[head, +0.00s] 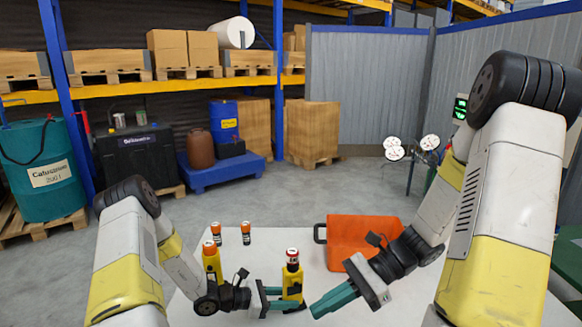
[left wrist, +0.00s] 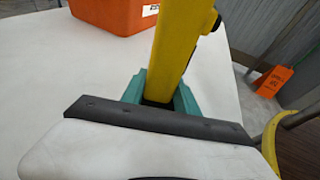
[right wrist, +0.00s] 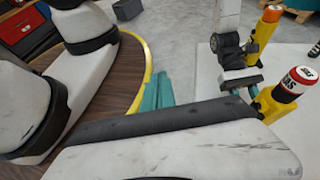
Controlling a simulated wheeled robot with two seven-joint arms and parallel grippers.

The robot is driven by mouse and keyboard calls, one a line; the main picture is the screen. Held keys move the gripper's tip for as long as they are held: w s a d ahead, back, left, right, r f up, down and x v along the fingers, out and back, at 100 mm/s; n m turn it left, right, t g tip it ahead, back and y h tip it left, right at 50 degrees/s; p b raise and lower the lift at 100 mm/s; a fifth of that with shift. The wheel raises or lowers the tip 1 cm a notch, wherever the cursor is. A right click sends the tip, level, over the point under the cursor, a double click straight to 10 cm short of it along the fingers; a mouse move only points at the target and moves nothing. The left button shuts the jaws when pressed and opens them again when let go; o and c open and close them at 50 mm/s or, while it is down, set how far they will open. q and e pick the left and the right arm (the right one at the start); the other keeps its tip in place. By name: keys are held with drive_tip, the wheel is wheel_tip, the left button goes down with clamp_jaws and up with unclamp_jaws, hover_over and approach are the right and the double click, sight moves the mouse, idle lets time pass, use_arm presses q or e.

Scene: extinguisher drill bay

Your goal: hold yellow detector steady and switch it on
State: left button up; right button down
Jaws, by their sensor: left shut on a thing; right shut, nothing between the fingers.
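The yellow detector (head: 292,281), with a red-and-white cap, stands upright on the white table. My left gripper (head: 284,298) is shut on its body. The left wrist view shows the yellow body (left wrist: 178,50) between the teal fingers (left wrist: 160,90). My right gripper (head: 332,301) is shut and empty, to the right of the detector and apart from it. In the right wrist view the detector's cap (right wrist: 298,84) shows lettering, and my right fingers (right wrist: 155,92) are together, well to its left. I cannot make out a switch on the detector.
A second yellow device (head: 212,263) with an orange cap stands behind my left gripper. Two small orange-capped cylinders (head: 215,233) (head: 246,233) stand at the table's back left. An orange case (head: 352,232) lies at the back right, partly behind my right arm.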

sight(297, 285)
drive_tip(key=w+f+m+t+y, duration=0.3)
drive_tip(key=f+m+t, duration=0.35)
drive_tip(key=m, duration=0.45)
drive_tip(key=w+f+m+t+y, duration=0.3)
drive_tip(key=f+m+t, duration=0.35)
drive_tip(key=m, duration=0.35)
drive_tip(key=w+a, duration=0.3)
drive_tip(key=w, duration=0.5)
drive_tip(key=shift+w+r, duration=0.15)
drive_tip(key=shift+r, duration=0.1)
idle(0.8)
drive_tip(key=shift+w+a, duration=0.15)
drive_tip(key=shift+w, duration=0.3)
drive_tip(key=shift+s, duration=0.45)
